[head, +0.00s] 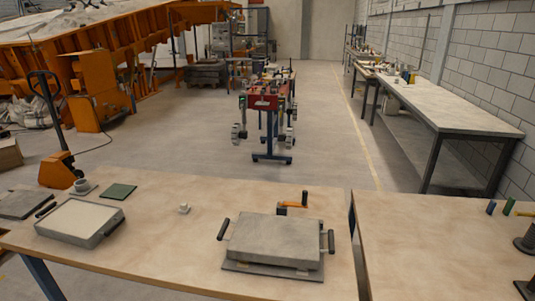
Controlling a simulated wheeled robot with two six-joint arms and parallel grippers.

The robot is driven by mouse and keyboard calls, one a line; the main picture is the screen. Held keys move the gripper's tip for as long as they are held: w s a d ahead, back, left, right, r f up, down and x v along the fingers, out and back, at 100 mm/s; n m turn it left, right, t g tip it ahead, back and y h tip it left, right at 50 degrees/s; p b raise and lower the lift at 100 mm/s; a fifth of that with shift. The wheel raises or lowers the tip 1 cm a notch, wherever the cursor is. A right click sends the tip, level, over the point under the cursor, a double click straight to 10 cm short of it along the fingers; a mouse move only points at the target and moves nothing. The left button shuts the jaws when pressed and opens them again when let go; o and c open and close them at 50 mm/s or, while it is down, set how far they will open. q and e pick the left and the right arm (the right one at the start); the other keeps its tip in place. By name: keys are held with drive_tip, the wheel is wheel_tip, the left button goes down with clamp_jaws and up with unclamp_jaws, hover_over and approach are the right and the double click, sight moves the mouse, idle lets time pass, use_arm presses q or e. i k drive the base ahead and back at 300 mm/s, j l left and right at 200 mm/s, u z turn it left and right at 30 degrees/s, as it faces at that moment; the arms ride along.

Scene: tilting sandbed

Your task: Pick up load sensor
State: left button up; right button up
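A small pale grey knob-like piece (183,208) stands alone on the front wooden table (180,245), left of centre; it may be the load sensor, but it is too small to be sure. A grey cylindrical piece (81,185) on a small flat plate stands at the table's left, and it could also be a sensor. Neither of my grippers is in view.
A grey box (275,240) with black side handles sits on a plate, an orange crank (292,204) behind it. A shallow tray (78,222) of pale material and a green square (118,191) are at left. A second table (440,245) adjoins at right. The table's middle is mostly clear.

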sight(185, 209)
drive_tip(key=i+j+u, duration=0.1)
drive_tip(key=i+u, duration=0.15)
drive_tip(key=i, duration=0.2)
drive_tip(key=i+u, duration=0.25)
drive_tip(key=i, duration=0.2)
